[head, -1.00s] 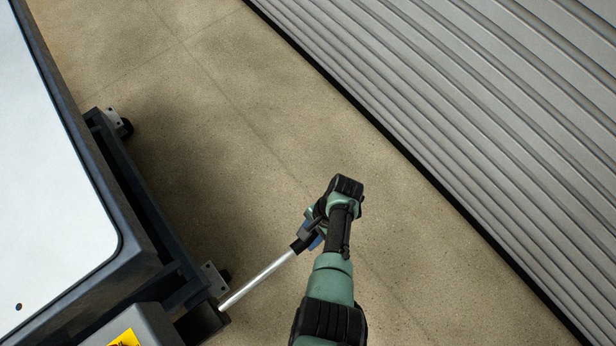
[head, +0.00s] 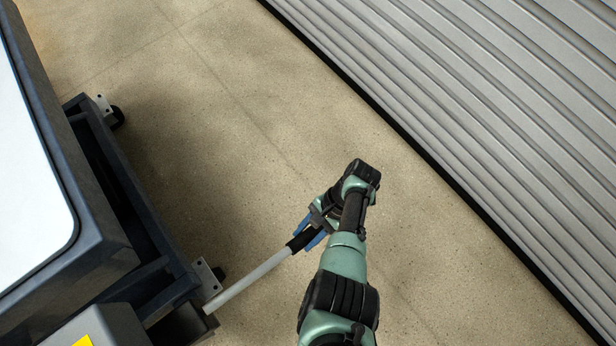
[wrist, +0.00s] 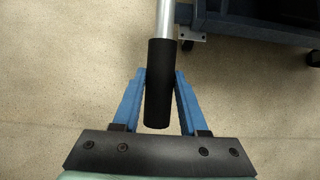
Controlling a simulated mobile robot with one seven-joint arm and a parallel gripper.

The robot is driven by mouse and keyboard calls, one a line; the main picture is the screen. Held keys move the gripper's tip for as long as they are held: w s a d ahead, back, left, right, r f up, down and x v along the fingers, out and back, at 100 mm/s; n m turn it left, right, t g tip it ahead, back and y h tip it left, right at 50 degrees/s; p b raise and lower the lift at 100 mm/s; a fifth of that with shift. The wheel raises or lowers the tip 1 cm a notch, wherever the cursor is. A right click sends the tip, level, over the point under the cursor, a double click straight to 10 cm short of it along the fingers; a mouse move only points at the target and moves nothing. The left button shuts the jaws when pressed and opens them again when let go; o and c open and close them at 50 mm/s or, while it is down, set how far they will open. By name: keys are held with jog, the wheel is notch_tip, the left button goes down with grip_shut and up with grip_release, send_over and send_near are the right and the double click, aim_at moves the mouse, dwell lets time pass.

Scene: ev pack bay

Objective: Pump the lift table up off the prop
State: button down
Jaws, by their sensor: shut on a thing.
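The lift table has a white top (head: 28,150) with a dark rim and a dark blue base frame (head: 140,215) on casters, at the left of the head view. A silver pump handle (head: 248,275) slants out from the table's near end and ends in a black grip. In the wrist view the black grip (wrist: 159,85) stands between the two blue fingers of my gripper (wrist: 160,88), which are shut on it. My gripper (head: 312,233) also shows at the handle's end in the head view. The prop is not visible in either view.
A grey ribbed shutter or wall (head: 480,110) runs diagonally along the right. Bare concrete floor (head: 240,110) lies between it and the table. A grey box with a yellow label (head: 84,342) is at the bottom left, and a caster (head: 117,118) stands at the table's far corner.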

jog(key=shift+h, duration=0.4)
jog(key=r+p, duration=0.2)
jog(key=p, duration=0.1)
jog(key=r+p, duration=0.2)
jog(key=shift+s+a, duration=0.2)
jog(key=shift+s, duration=0.15)
jog(key=r+p, duration=0.2)
jog(key=p, duration=0.1)
jog(key=r+t+h+p, duration=0.1)
jog(key=r+p, duration=0.1)
jog(key=p, duration=0.2)
jog(key=shift+w+d, duration=0.15)
jog(key=shift+d, duration=0.05)
notch_tip(320, 180, up, 7)
jog(key=t+h+p, duration=0.2)
jog(key=p, duration=0.9)
jog(key=shift+s+a+h, duration=0.25)
jog(key=shift+a+h, duration=0.15)
jog(key=shift+c, duration=1.8)
grip_release()
jog(key=shift+w+d+r, duration=0.1)
jog(key=shift+w+d, duration=0.05)
jog(key=shift+w+r, duration=0.1)
